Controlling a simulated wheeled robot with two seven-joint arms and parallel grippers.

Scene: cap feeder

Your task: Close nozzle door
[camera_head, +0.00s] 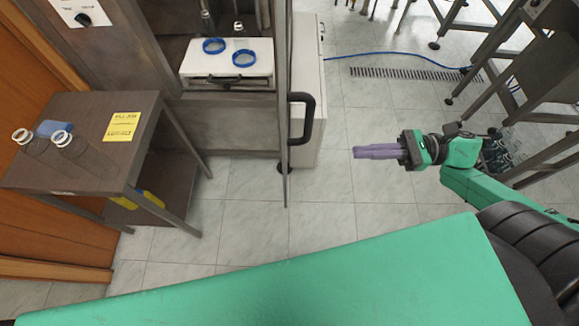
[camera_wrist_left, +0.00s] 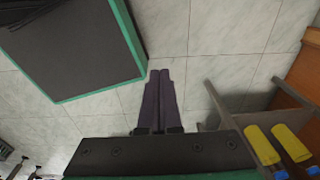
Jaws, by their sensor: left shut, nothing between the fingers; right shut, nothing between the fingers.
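The nozzle door (camera_head: 283,90) stands open in the head view. It is seen nearly edge-on and juts out from the machine towards me. Its black handle (camera_head: 303,118) is on the right face. My right gripper (camera_head: 355,152) is shut and empty, to the right of the handle and apart from it, with its purple fingers pointing left. My left gripper (camera_wrist_left: 160,74) shows only in the left wrist view, shut and empty above the tiled floor. The door does not show in that view.
A side table (camera_head: 70,165) at the left holds two clear bottles with white rings, a blue item and a yellow note (camera_head: 122,126). Inside the machine, a white box (camera_head: 228,62) carries blue rings. A blue hose (camera_head: 390,54) lies behind.

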